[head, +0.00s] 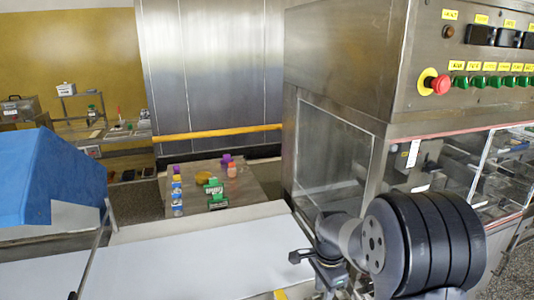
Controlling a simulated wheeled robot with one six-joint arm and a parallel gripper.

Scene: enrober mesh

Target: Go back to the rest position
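My gripper (301,258) is at the lower middle right of the head view, in front of the steel machine and above the right end of the pale belt. It is small and dark and partly hidden by my arm's wrist. I see nothing held in it, but its fingers are too small to tell whether they are open or shut. My arm's thick black ribbed joint fills the lower right.
A steel machine (345,60) with a red emergency button (440,84) and clear windows stands close on the right. A pale belt (190,255) runs across the front. A blue cover (50,180) is at left. Behind, a table (245,190) bears several small items.

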